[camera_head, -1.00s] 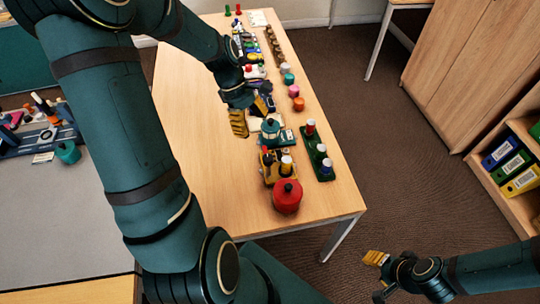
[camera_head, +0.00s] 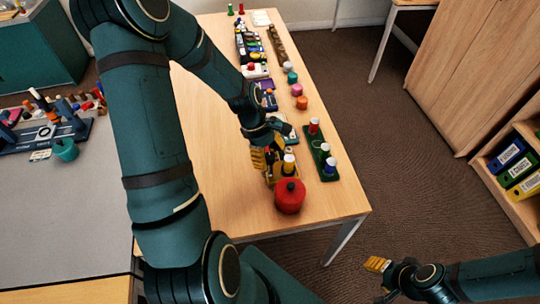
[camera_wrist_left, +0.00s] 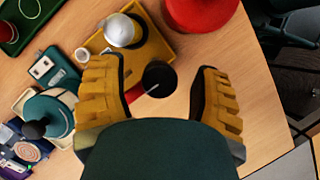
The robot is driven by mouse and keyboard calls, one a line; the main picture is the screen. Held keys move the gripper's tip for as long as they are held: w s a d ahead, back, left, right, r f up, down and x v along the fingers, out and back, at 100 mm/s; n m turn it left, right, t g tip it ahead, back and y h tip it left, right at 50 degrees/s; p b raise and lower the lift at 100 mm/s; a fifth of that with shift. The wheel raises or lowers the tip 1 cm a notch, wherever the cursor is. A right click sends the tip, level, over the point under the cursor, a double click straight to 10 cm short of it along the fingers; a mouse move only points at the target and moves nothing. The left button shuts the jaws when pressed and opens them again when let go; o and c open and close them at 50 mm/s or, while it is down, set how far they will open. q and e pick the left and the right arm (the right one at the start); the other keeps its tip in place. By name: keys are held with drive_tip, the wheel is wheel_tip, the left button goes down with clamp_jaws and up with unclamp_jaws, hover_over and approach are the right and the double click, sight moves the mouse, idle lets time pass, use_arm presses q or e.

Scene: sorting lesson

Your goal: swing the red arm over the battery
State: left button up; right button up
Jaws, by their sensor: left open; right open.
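The yellow tray (camera_wrist_left: 96,42) lies on the table, partly hidden by my left gripper in the head view. An upright silver-topped cylinder (camera_wrist_left: 120,29), which looks like the battery, stands in it; in the head view its side is yellow (camera_head: 289,168). A short red arm (camera_wrist_left: 134,94) with a round black knob (camera_wrist_left: 159,78) shows at the tray's edge, partly hidden by a finger. My left gripper (camera_head: 264,160) is open, its yellow fingers on either side of the knob with gaps. My right gripper (camera_head: 377,264) is open and empty, off the table at lower right.
A red round pot (camera_head: 290,197) with a black knob stands close to the tray, near the table's front edge. A green rack (camera_head: 322,157) with upright cylinders is to the right. A teal lidded pot (camera_wrist_left: 48,115) is on the tray's other side. The table's left part is clear.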

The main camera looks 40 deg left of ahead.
use_arm(q)
clamp_jaws()
drive_tip(key=shift+m, duration=0.4)
drive_tip(key=m+g+p, duration=0.1)
drive_tip(key=m+p, duration=0.1)
drive_tip(key=m, duration=0.1)
drive_tip(key=shift+r+m+g, duration=0.1)
drive_tip(key=shift+m+g, duration=0.2)
drive_tip(key=shift+g, duration=0.1)
drive_tip(key=m+g+p, duration=0.1)
drive_tip(key=m, duration=0.2)
drive_tip(key=shift+d+m+y, duration=0.1)
drive_tip(key=shift+m+y, duration=0.2)
drive_tip(key=shift+y, duration=0.1)
drive_tip(key=m, duration=0.2)
drive_tip(key=m+g+y+p, duration=0.1)
drive_tip(key=m, duration=0.1)
drive_tip(key=shift+m+g, duration=0.3)
drive_tip(key=m+y, duration=0.1)
drive_tip(key=m, duration=0.1)
drive_tip(key=m+y+p, duration=0.1)
drive_tip(key=m, duration=0.2)
drive_tip(key=shift+s+g, duration=0.1)
drive_tip(key=shift+g, duration=0.2)
drive_tip(key=shift+m, duration=0.3)
